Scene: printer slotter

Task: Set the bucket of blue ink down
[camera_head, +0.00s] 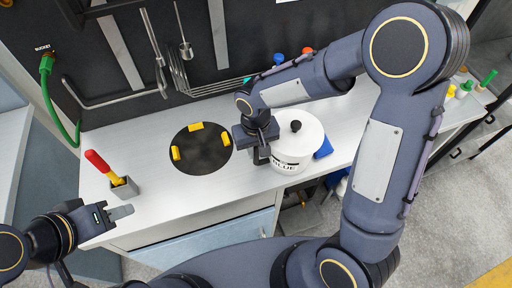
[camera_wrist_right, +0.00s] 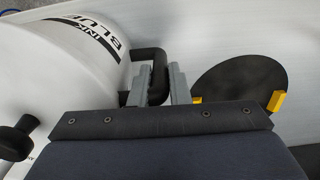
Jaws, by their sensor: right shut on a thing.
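The bucket of blue ink (camera_head: 306,133) is white, with a black lid knob and a label reading BLUE. It looks upright over the right part of the counter in the head view. My right gripper (camera_head: 259,155) is at its left side. In the right wrist view, the fingers (camera_wrist_right: 158,85) are closed around the black side handle (camera_wrist_right: 154,59) of the bucket (camera_wrist_right: 60,75). I cannot tell whether the bucket's base touches the counter. My left gripper (camera_head: 122,212) is empty near the counter's front left edge; its finger gap is not clear.
A round black plate (camera_head: 205,155) with yellow blocks lies on the counter (camera_head: 160,205), left of the bucket; it also shows in the wrist view (camera_wrist_right: 238,85). A holder (camera_head: 124,188) with a red-handled tool stands farther left. A blue object (camera_head: 324,148) is right of the bucket.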

